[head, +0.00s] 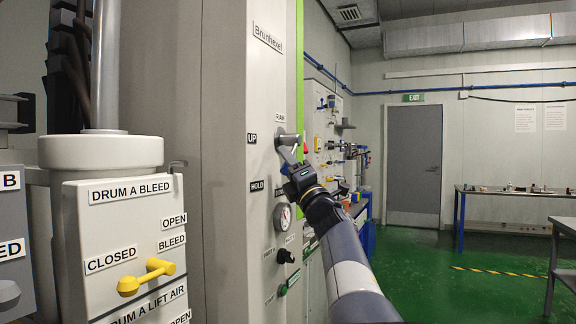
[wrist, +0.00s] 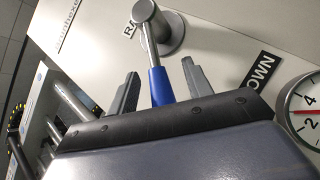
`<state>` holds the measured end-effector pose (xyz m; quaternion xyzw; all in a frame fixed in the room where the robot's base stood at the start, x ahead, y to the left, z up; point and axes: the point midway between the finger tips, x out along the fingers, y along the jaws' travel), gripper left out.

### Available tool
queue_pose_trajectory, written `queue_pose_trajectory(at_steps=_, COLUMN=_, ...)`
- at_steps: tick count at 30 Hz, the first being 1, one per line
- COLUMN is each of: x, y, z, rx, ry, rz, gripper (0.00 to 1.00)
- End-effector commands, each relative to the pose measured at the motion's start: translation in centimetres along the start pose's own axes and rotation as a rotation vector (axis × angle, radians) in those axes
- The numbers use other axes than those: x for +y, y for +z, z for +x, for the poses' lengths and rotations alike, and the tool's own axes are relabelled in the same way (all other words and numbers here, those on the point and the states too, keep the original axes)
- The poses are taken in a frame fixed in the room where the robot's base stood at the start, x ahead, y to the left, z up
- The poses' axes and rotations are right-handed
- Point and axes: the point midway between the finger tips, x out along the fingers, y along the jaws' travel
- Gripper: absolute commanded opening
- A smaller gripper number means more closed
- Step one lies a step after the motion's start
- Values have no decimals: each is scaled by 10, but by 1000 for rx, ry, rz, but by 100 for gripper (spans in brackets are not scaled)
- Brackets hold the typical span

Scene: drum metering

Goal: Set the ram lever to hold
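The ram lever (head: 287,143) is on the tall grey panel, under the RAM label (head: 279,118). The UP label (head: 252,138) is left of its hub, the HOLD label (head: 257,186) lower left. The DOWN label (wrist: 260,75) is clear in the wrist view and mostly hidden in the head view. The lever has a grey arm and a blue grip (wrist: 160,86). My gripper (wrist: 160,88) is open, with one finger on each side of the blue grip and gaps showing. The lever hangs downward from its hub; I cannot tell its exact setting.
A pressure gauge (head: 283,216) and a black knob (head: 286,256) are below the lever on the panel. A yellow DRUM A BLEED handle (head: 146,277) stands out at the left. The green floor (head: 470,290) is open to the right.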

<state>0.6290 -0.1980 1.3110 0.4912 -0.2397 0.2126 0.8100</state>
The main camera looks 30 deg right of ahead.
Motion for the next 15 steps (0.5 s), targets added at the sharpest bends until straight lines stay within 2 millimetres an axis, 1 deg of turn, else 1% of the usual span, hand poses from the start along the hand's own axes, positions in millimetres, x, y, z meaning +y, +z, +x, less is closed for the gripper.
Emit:
queue_pose_trajectory(at_steps=5, x=0, y=0, z=0, rx=0, ry=0, rz=0, gripper=48)
queue_pose_trajectory(at_steps=8, x=0, y=0, z=-4, rx=0, ry=0, rz=0, gripper=48)
queue_pose_trajectory(at_steps=11, x=0, y=0, z=-15, rx=-1, ry=0, rz=0, gripper=48)
queue_pose_trajectory(at_steps=15, x=-1, y=0, z=-37, rx=-2, ry=-1, rz=0, gripper=48)
